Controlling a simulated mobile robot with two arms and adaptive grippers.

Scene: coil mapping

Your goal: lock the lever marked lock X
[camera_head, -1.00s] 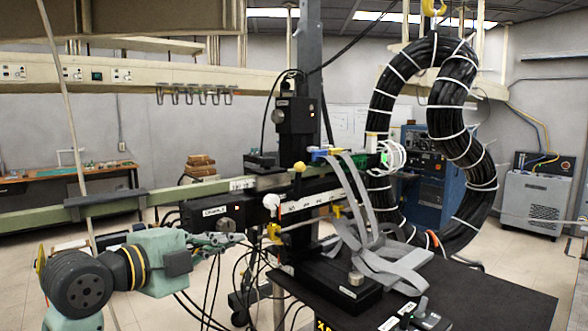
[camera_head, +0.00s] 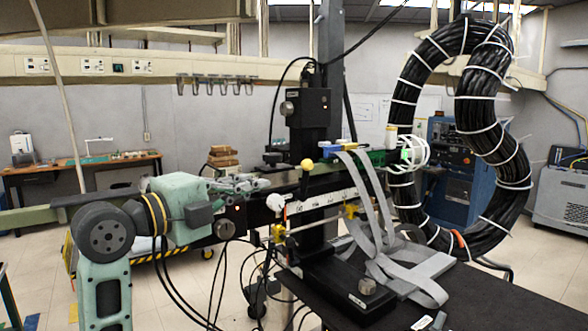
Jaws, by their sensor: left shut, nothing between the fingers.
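My left gripper (camera_head: 256,184) reaches in from the left in front of the stage's horizontal rail (camera_head: 330,196). Its fingers are shut with nothing between them, and they point right. A white knob with a red part below it (camera_head: 275,203) is on the rail just right of and below the fingertips; I cannot tell whether they touch. A yellow ball knob (camera_head: 307,164) stands higher up, further right. No lock X marking is readable, so I cannot tell which lever carries it. My right gripper is not in view.
A black post (camera_head: 318,110) rises behind the rail. Grey ribbon cables (camera_head: 385,235) hang over the stage onto the black table (camera_head: 470,290). A thick black cable loop (camera_head: 480,120) hangs at the right. Thin cables (camera_head: 190,295) hang below my left arm.

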